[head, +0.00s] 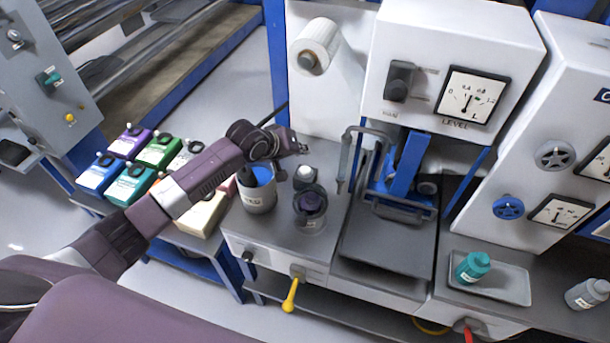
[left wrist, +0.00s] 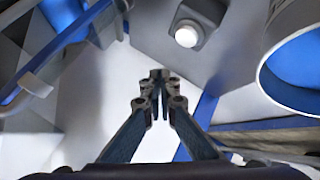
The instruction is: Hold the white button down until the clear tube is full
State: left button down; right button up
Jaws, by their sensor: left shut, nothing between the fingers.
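The white button (head: 306,172) is a small round knob on a dark box on the grey bench. It also shows in the left wrist view (left wrist: 187,34). My left gripper (head: 302,150) is shut and empty, just behind the button in the head view. In the left wrist view its fingertips (left wrist: 159,76) are together, apart from the button, which lies beyond them to the right. A clear round vessel (head: 311,222) with something dark purple in it stands in front of the button; it may be the clear tube. Its fill level cannot be read. My right gripper is not in view.
A grey cup (head: 258,199), blue inside, stands left of the button. A dial marked LEVEL (head: 472,95) is on the white cabinet. A blue press with a metal handle (head: 405,170) stands right. A yellow-handled tap (head: 290,295) hangs at the bench front.

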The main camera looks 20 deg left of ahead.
aim_at(308, 167)
pick_arm(q)
notch_tip(308, 167, down, 4)
jog(key=shift+w+f+b, duration=0.1)
jog(key=shift+f+b, duration=0.15)
jog(key=shift+b, duration=1)
jog(key=shift+f, duration=0.15)
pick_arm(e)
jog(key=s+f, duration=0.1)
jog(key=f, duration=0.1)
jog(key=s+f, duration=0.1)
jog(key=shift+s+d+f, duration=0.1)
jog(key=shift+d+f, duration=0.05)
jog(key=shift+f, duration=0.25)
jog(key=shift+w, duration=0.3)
pick_arm(q)
jog(key=shift+f, duration=0.15)
jog(key=shift+f, duration=0.25)
jog(key=shift+f, duration=0.6)
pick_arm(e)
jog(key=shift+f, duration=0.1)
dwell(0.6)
